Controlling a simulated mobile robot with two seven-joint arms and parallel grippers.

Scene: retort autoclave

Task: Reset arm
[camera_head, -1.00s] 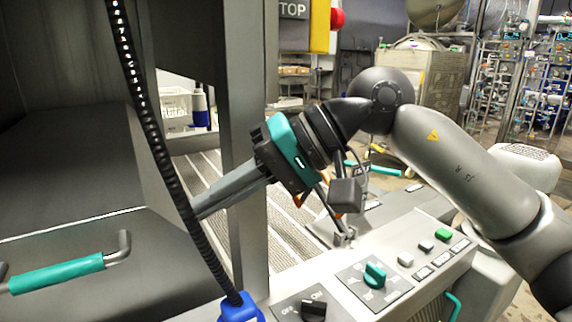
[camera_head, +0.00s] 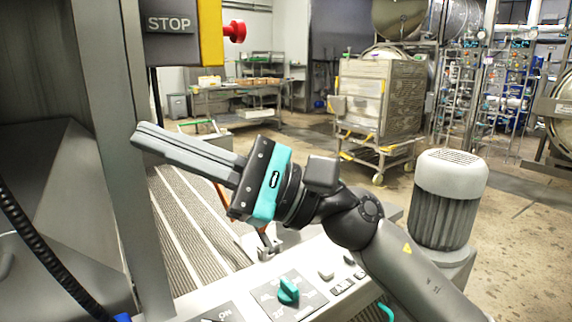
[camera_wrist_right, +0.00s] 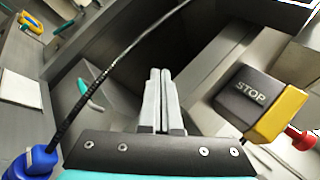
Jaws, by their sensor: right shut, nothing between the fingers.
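My right gripper (camera_head: 140,136) reaches in from the right in the head view, pointing left and a little up. Its two long grey fingers lie together, shut and empty, in front of the grey machine post. In the right wrist view the closed fingers (camera_wrist_right: 160,75) stand upright in the middle, with nothing between them. My left gripper does not show in either view.
The control panel has a teal knob (camera_head: 288,291) below my right arm. A STOP box (camera_head: 170,30) with a red button (camera_head: 235,32) is above the gripper. A black corrugated hose (camera_head: 38,245) hangs at left. A steel cart (camera_head: 378,95) stands behind on open floor.

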